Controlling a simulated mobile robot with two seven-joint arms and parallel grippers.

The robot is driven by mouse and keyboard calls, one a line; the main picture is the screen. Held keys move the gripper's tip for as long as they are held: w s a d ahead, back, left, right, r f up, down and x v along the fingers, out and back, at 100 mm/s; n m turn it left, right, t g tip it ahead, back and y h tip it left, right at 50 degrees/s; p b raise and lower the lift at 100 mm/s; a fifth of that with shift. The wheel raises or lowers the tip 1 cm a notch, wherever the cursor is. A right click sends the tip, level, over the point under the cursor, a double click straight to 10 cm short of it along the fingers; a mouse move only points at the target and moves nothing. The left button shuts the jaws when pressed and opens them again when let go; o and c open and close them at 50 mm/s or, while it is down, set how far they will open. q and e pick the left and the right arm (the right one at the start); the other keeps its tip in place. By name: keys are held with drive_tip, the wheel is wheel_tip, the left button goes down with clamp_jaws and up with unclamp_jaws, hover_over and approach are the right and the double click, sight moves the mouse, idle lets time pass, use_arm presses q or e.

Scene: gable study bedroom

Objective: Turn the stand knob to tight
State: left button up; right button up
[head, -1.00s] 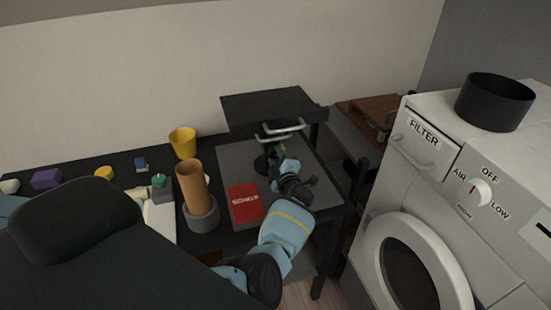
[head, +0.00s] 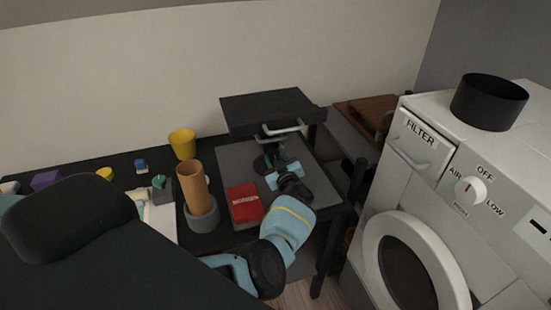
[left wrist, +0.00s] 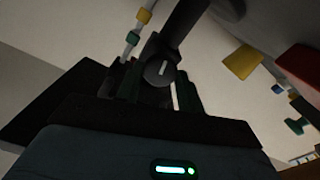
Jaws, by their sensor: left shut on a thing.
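The stand (head: 268,108) has a flat black top and a post on the dark desk, near its right end. In the left wrist view the stand knob (left wrist: 160,72) is a small dark round knob with a short white mark, nearly upright in that picture. My left gripper (head: 272,162) is at the stand's post, below the flat top. In the left wrist view its dark green-tinted fingers (left wrist: 158,95) are on both sides of the knob, and it is shut on the knob. The exact finger contact is dark. My right gripper is not in view.
A red book (head: 245,205), a tan cylinder in a grey holder (head: 201,216) and a yellow cup (head: 183,144) stand left of the stand. A white machine (head: 425,215) with a black pot (head: 488,101) is at right. My dark body covers the lower left.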

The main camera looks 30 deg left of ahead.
use_arm(q)
drive_tip(key=shift+r+m, duration=0.1)
drive_tip(key=shift+m, duration=0.3)
drive_tip(key=shift+a, duration=0.1)
drive_tip(key=o, duration=1)
